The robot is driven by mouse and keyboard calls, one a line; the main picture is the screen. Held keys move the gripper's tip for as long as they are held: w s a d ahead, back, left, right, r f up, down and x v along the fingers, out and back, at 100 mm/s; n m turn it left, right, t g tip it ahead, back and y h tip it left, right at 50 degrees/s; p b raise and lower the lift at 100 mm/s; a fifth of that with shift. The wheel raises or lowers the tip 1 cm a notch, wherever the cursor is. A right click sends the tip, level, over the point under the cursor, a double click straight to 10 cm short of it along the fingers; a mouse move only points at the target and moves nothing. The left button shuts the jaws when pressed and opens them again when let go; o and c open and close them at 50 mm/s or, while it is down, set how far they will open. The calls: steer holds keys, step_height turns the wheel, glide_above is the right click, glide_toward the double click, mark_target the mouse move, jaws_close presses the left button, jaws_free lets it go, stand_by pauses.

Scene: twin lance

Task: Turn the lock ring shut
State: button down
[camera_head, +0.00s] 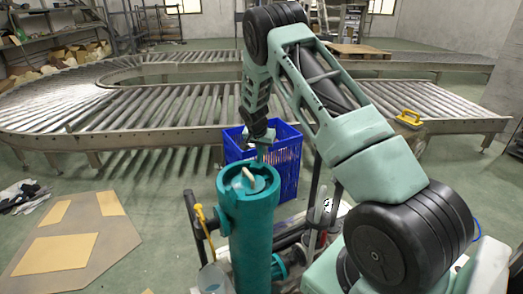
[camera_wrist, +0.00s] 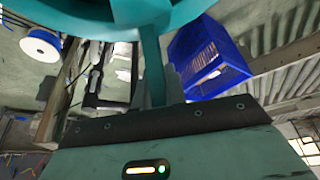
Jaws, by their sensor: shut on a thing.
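A teal upright cylinder (camera_head: 250,235) stands in front of me, with the teal lock ring (camera_head: 232,186) around its top. A pale piece (camera_head: 248,177) shows inside the ring's opening. A narrow teal handle (camera_head: 261,156) rises at the ring's far side. My gripper (camera_head: 262,143) reaches down to this handle and is shut on it. In the wrist view the ring (camera_wrist: 200,12) curves across the top, and its handle (camera_wrist: 151,70) runs down between the fingers of my gripper (camera_wrist: 158,92). The lock ring's exact turn angle cannot be told.
A blue crate (camera_head: 290,170) stands on the floor close behind the cylinder. A yellow-handled tool (camera_head: 200,215) and dark rails are beside it. A roller conveyor (camera_head: 150,105) crosses behind. A flat brown board (camera_head: 110,235) lies at left.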

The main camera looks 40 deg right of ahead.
steer(key=s+d+m+g+b, duration=0.1)
steer(key=s+m+g+b, duration=0.2)
steer(key=s+m, duration=0.5)
steer(key=shift+s+b, duration=0.9)
steer(key=shift+s, duration=0.05)
steer(key=c, duration=1.4)
jaws_free()
steer(key=shift+s, duration=0.1)
steer(key=shift+c, duration=0.2)
